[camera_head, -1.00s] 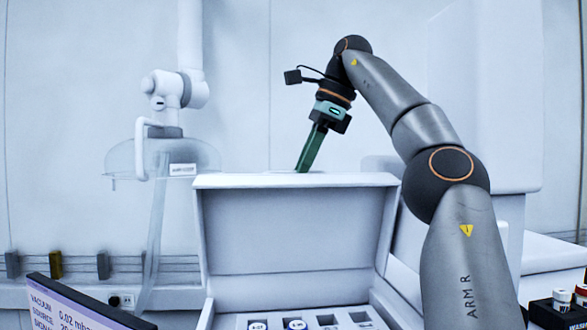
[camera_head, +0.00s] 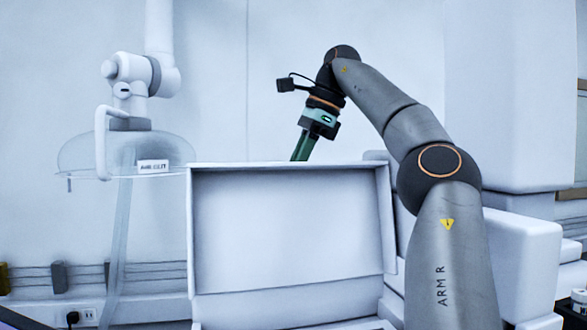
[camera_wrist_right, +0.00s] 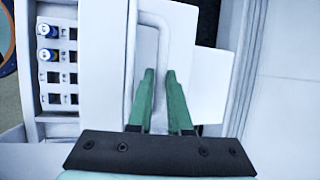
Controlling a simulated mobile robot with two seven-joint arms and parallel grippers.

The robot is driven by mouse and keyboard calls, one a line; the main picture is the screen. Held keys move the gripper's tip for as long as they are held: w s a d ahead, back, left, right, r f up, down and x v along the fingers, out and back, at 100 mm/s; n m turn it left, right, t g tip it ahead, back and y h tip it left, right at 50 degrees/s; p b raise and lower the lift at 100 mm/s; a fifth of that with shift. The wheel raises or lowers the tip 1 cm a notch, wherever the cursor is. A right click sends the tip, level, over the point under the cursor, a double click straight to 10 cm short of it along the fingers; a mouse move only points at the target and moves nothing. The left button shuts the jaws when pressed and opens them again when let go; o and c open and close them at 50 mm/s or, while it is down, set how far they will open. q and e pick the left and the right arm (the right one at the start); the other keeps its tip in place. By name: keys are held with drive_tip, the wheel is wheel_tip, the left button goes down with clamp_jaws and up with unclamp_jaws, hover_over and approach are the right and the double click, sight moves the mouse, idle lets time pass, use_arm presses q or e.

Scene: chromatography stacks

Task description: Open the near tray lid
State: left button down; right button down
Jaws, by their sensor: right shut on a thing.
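The tray lid (camera_head: 290,235) is a white panel with raised side edges. It stands up, roughly upright, from the white tray body (camera_head: 300,315), which is cut off at the bottom of the head view. My right gripper (camera_head: 300,155) reaches down behind the lid's top edge, which hides its fingertips. In the right wrist view, the green fingers (camera_wrist_right: 159,74) are shut on a white loop handle (camera_wrist_right: 162,48) on the lid. The wrist view also shows the tray's rack (camera_wrist_right: 38,82) at left, with two blue-capped vials (camera_wrist_right: 48,42) among square holes. My left gripper is not in view.
A white jointed stand (camera_head: 140,80) with a clear dome (camera_head: 125,150) is at left. A white boxy unit (camera_head: 525,260) stands to the right of my right arm.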

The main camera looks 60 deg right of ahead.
drive_tip(key=shift+w+d+r, duration=0.1)
drive_tip(key=shift+d+r, duration=0.05)
idle(0.4)
drive_tip(key=c, duration=0.8)
unclamp_jaws()
drive_tip(key=shift+w+d, duration=0.1)
drive_tip(key=shift+d, duration=0.05)
drive_tip(key=shift+c, duration=0.2)
